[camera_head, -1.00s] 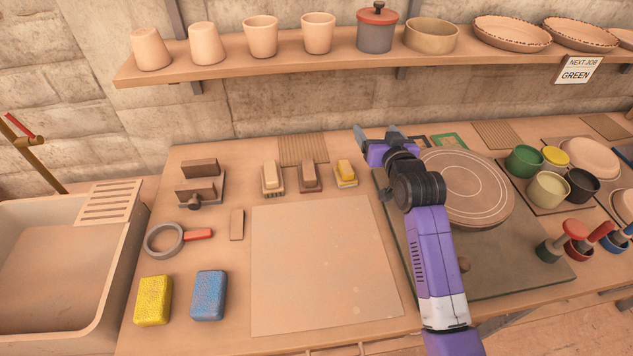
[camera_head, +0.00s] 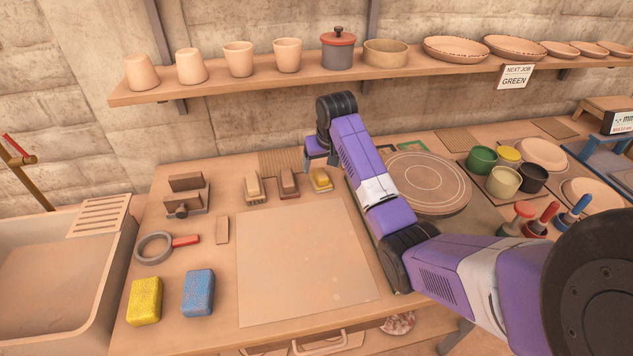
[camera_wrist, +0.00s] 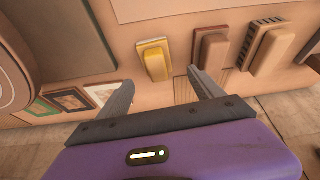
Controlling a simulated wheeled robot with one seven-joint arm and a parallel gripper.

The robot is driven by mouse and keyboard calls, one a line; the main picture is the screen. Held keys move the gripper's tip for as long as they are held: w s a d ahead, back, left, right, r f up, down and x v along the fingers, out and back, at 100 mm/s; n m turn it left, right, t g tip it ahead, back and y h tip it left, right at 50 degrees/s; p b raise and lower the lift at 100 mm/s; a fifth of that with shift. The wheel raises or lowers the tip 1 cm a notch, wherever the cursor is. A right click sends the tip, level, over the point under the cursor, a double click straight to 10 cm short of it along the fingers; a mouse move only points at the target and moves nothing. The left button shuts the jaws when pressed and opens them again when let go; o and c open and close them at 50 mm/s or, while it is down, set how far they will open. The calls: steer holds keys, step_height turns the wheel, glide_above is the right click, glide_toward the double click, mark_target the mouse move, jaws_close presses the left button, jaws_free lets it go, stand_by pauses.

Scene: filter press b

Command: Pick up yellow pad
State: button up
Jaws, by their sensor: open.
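A small yellow pad (camera_head: 320,177) sits on a pale base at the back of the bench, at the right end of a short row of blocks. In the wrist view the yellow pad (camera_wrist: 155,61) lies just beyond the fingertips, roughly between their lines. My gripper (camera_head: 319,160) is behind and above the pad, pointing down, with my arm to its right. In the wrist view my gripper (camera_wrist: 160,82) has its two fingers apart with nothing between them. The pad is apart from both fingers.
A brown block (camera_head: 289,183) stands close left of the pad, with a cream block (camera_head: 253,187) beyond it. A yellow sponge (camera_head: 145,301) and a blue sponge (camera_head: 198,293) lie at front left. A round wheel (camera_head: 425,183) is to the right. The wall shelf (camera_head: 220,88) hangs behind.

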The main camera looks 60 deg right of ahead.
mark_target(321, 172)
steer(key=shift+p+x, duration=0.55)
steer(key=shift+x, duration=2.9)
steer(key=shift+s+d, duration=0.15)
steer(key=c, duration=1.5)
step_height(321, 172, up, 10)
steer(key=shift+r+b, duration=0.1)
steer(key=shift+b, duration=0.6)
